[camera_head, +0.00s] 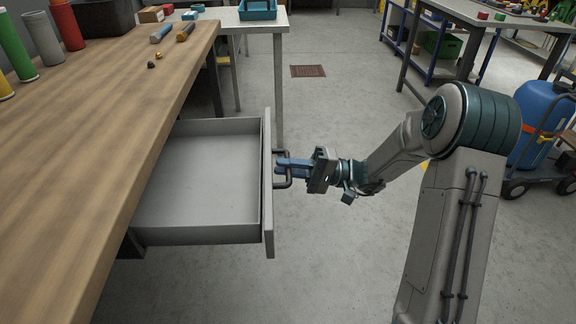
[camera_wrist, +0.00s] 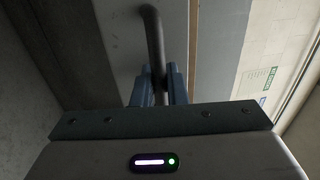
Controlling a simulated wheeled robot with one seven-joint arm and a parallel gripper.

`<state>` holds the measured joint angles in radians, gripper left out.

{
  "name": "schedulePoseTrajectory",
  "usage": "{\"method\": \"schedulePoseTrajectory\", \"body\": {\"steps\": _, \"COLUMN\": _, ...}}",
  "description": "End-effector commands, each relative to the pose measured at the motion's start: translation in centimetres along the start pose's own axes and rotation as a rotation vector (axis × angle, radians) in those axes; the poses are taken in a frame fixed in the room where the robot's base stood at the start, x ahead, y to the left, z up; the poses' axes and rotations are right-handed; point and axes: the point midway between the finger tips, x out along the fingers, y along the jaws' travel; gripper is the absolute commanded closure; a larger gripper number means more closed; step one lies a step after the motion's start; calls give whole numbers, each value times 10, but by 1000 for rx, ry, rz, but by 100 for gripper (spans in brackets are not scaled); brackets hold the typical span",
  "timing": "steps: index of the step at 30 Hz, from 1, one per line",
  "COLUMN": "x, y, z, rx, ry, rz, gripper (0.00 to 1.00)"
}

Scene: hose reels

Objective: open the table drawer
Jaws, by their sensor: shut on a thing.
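The grey table drawer (camera_head: 200,185) is pulled well out from under the wooden table (camera_head: 110,110) in the head view, and its inside is empty. Its front panel carries a dark bar handle (camera_head: 285,182), which also shows in the wrist view (camera_wrist: 153,35). My gripper (camera_head: 284,170) is at the front of the drawer, its blue fingers shut on the handle. In the wrist view my fingers (camera_wrist: 160,88) stand on both sides of the bar. The far end of the drawer is hidden under the tabletop.
Several coloured cylinders (camera_head: 68,25) and small tools (camera_head: 186,31) lie or stand on the tabletop. A white table (camera_head: 250,18) stands behind. A blue tank on a cart (camera_head: 540,125) is at the right, beyond my arm. The floor right of the drawer is clear.

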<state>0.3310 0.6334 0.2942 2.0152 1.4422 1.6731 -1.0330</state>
Motion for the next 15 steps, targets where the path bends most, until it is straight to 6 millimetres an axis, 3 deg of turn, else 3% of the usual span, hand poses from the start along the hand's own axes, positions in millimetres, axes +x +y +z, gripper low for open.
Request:
{"method": "schedulePoseTrajectory", "body": {"steps": 5, "x": 0, "y": 1, "z": 1, "rx": 2, "ry": -3, "rz": 1, "gripper": 100}}
{"method": "schedulePoseTrajectory", "body": {"steps": 6, "x": 0, "y": 1, "z": 1, "rx": 2, "ry": -3, "rz": 1, "gripper": 83}}
{"method": "schedulePoseTrajectory", "body": {"steps": 15, "x": -2, "y": 0, "z": 0, "rx": 0, "ry": 2, "rz": 0, "gripper": 83}}
